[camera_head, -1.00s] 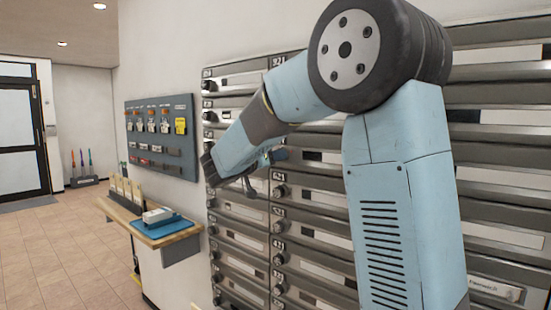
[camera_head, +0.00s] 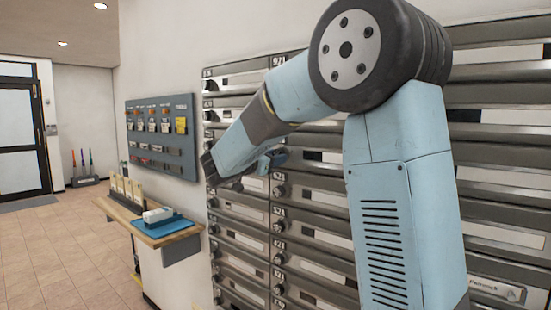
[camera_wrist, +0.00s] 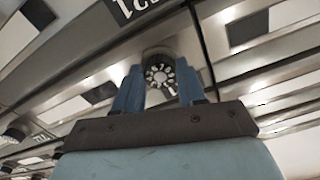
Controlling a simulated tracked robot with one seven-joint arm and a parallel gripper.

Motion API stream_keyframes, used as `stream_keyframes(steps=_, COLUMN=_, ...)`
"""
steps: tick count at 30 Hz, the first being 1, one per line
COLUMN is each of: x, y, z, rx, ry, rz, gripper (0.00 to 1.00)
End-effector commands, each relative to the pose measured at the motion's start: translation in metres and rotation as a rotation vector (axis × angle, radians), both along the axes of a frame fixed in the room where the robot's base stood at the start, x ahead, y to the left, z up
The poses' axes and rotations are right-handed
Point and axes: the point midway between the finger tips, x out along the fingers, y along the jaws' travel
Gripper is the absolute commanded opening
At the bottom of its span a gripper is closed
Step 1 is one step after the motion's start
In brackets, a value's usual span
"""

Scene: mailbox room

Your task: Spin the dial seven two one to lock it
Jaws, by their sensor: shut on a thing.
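In the wrist view, a round dial (camera_wrist: 159,75) with white numerals sits on a metal mailbox front. The label (camera_wrist: 134,8) above it shows upside down and cut off by the edge; it seems to end in 21. The two blue fingers of my gripper (camera_wrist: 158,68) stand on either side of the dial and are shut on it. The dial's exact number setting is too small to read. In the head view my gripper (camera_head: 270,162) is at the left mailbox columns, and my forearm hides the dial it holds.
The mailbox wall (camera_head: 310,200) has several more dials beside and below. A wooden shelf (camera_head: 160,237) with a blue tray (camera_head: 166,227) juts out at left. A grey key board (camera_head: 162,135) hangs on the wall behind.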

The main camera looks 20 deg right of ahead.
Motion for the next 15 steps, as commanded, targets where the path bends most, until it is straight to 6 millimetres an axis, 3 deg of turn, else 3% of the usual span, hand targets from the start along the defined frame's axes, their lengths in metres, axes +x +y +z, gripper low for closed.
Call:
stream_keyframes(steps=12, x=0.0007, y=0.0019, z=-0.0026, rx=0.005, ry=-0.001, rz=0.005, gripper=0.09)
stream_keyframes(steps=13, x=0.0007, y=0.0019, z=-0.0025, rx=0.005, ry=-0.001, rz=0.005, gripper=0.4)
stream_keyframes(steps=15, x=0.0007, y=0.0017, z=-0.0023, rx=0.005, ry=-0.001, rz=0.004, gripper=0.47)
